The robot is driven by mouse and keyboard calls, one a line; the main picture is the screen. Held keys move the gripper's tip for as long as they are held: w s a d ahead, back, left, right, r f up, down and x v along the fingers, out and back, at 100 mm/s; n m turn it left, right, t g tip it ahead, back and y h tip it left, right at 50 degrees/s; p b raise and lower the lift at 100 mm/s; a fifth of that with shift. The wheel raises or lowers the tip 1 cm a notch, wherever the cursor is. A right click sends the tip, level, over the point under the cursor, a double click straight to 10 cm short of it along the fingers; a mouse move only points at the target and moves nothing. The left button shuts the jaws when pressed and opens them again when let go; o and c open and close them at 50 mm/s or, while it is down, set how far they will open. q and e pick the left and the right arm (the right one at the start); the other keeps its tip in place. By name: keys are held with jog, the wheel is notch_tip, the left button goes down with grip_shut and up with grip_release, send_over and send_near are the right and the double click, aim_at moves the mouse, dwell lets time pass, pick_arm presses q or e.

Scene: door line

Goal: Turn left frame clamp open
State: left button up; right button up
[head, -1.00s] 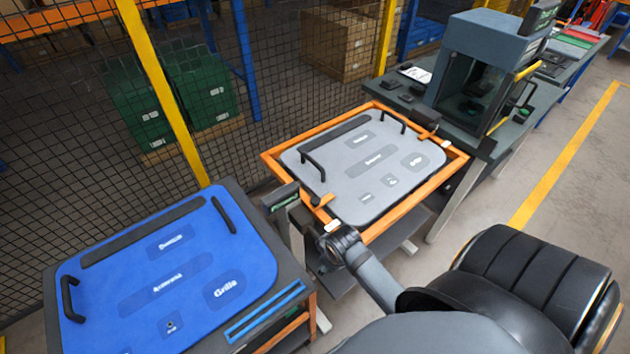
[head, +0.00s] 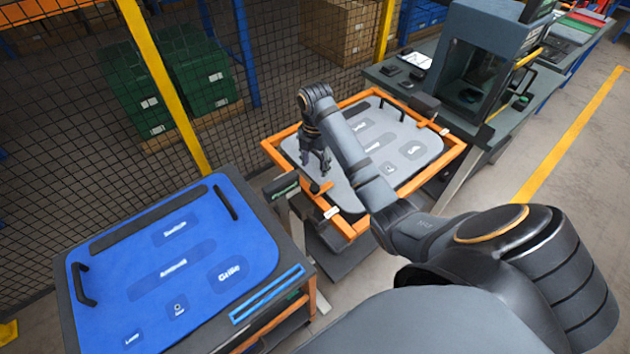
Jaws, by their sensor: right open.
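The left frame clamp (head: 320,188), a small orange bar, sits at the near-left side of the orange frame (head: 433,171). A grey door panel (head: 408,131) lies in that frame. A second orange clamp (head: 428,121) is at the frame's far-right side. My right gripper (head: 319,170) is open and points down just behind the left clamp, over the panel's left part. Whether it touches the clamp cannot be told. It hides the panel's left handle. My left gripper is not in view.
A blue panel (head: 180,255) with black handles lies on a dark table at the left. A mesh fence (head: 75,130) runs behind. A dark machine (head: 480,75) stands on a bench at the back right. Open floor (head: 560,190) is at the right.

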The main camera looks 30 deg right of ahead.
jog(key=b, duration=0.5)
send_over(315, 188)
notch_tip(315, 188, down, 6)
jog(key=shift+f, duration=0.1)
notch_tip(315, 188, down, 3)
jog(key=shift+r+p, duration=0.1)
jog(key=shift+p, duration=1)
jog(key=shift+f, duration=0.5)
grip_shut()
